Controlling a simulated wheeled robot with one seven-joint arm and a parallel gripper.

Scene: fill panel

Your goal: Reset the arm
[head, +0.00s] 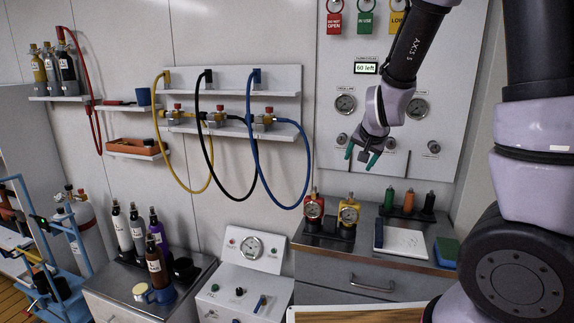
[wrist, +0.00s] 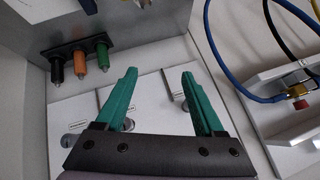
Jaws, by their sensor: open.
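My gripper (head: 362,155) hangs from my purple and black arm in front of the grey wall panel (head: 335,60) in the head view. Its two teal fingers point down and stand apart, with nothing between them. The gripper also shows in the wrist view (wrist: 160,85), where its fingers spread over white plates on the panel. The panel carries round gauges, knobs and a small display reading "60 left". The gripper hides part of the panel's lower middle.
Hoses (head: 283,205) hang from a shelf to the left. Coloured tags (head: 365,22) hang above.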

